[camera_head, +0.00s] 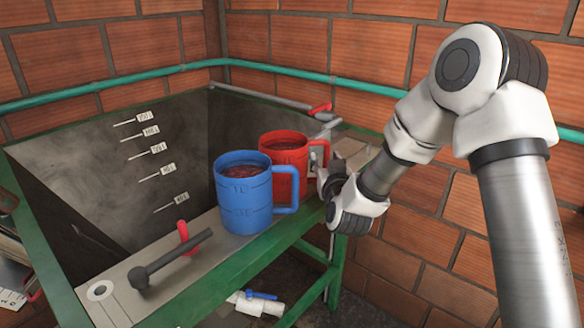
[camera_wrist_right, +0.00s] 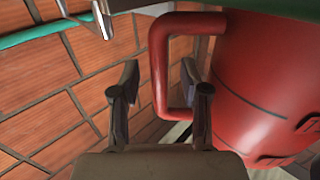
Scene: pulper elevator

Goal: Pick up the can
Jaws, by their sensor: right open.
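A blue can (camera_head: 244,205) with a side handle stands upright on the pale ledge of the tank, with dark red contents inside. A similar red can (camera_head: 287,152) stands just behind it to the right, partly hidden by the blue one. My right gripper (camera_head: 326,178) is open at the right side of the red can, by its handle. In the right wrist view the red can (camera_wrist_right: 262,75) fills the right side, and its handle (camera_wrist_right: 158,75) shows between the open fingers (camera_wrist_right: 159,76). Whether the fingers touch the handle cannot be told. My left gripper is not in view.
The grey tank (camera_head: 110,150) with level labels opens left of the cans. A dark lever (camera_head: 170,262) and a red hook (camera_head: 187,237) sit on the ledge before the blue can. A red-handled valve (camera_head: 320,109) is behind. Brick walls and a green pipe (camera_head: 300,74) surround the corner.

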